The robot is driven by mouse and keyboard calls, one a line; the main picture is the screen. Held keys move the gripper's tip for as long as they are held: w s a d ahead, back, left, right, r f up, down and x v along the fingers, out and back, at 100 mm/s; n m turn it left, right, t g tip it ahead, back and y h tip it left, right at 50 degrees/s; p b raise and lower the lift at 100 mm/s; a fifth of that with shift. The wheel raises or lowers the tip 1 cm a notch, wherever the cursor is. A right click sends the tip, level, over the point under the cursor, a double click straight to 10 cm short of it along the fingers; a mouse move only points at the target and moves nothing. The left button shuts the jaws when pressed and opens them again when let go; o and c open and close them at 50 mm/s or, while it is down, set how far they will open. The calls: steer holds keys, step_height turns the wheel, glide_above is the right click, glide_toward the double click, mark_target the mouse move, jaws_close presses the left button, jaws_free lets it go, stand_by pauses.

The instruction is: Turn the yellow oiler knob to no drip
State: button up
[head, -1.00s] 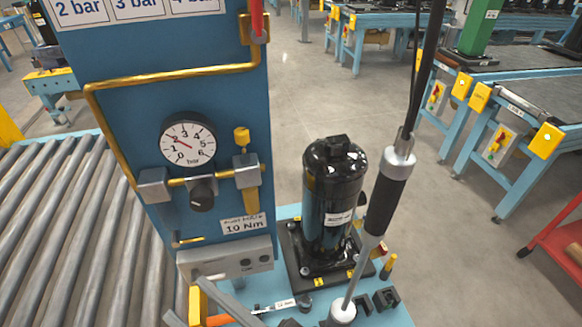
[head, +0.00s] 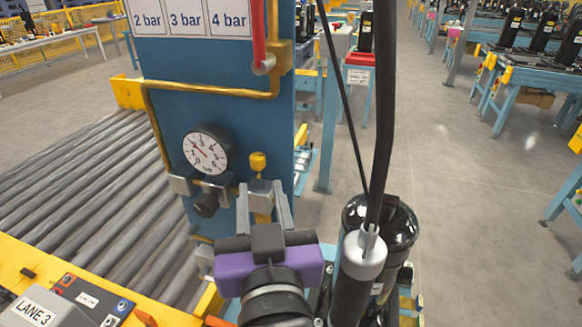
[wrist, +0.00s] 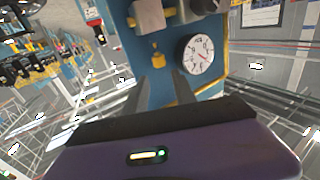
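The yellow oiler knob (head: 258,162) stands on top of the oiler (head: 261,187) on the blue panel (head: 265,120). My gripper (head: 262,190) is open and empty in front of the oiler, with the knob showing above and between its fingertips. In the wrist view the picture is turned over, and the knob (wrist: 157,56) shows between the fingers of my gripper (wrist: 159,78), beyond their tips. I see no contact. My gripper hides the lower part of the oiler in the head view. No drip can be made out.
A pressure gauge (head: 206,149) and a black regulator knob (head: 206,205) sit left of the oiler. A yellow pipe (head: 210,91) runs above. A hanging tool (head: 358,265) and a black compressor (head: 400,226) stand to the right. Rollers (head: 90,180) lie left.

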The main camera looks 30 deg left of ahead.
mark_target(258, 164)
steer(key=x, duration=0.4)
steer(key=p+x, duration=0.1)
steer(key=x, duration=0.2)
steer(key=shift+w+a+f, duration=0.2)
steer(key=shift+w+a, duration=0.05)
steer(key=shift+w, duration=0.05)
steer(key=shift+c, duration=0.2)
jaws_close()
